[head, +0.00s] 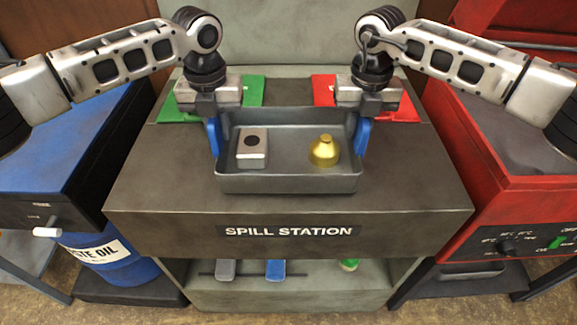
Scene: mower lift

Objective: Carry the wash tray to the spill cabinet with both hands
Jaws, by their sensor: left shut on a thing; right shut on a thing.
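The grey wash tray (288,184) is level over the top of the spill cabinet (150,190), which is labelled "SPILL STATION". I cannot tell whether its base touches the top. In the tray are a light grey block with a dark round spot (252,158) on the left and a brass cone-shaped piece (324,152) on the right. My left gripper (212,132) is shut on the tray's left end, and my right gripper (364,132) is shut on its right end. Blue parts show at both grips. The arms partly hide the tray's far corners.
A green flat piece (253,90) and a red flat piece (323,88) lie on the cabinet top behind the tray. A blue bench (60,150) and a waste oil drum (110,262) stand left. A red machine (510,200) stands right. Small items lie on the shelf below.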

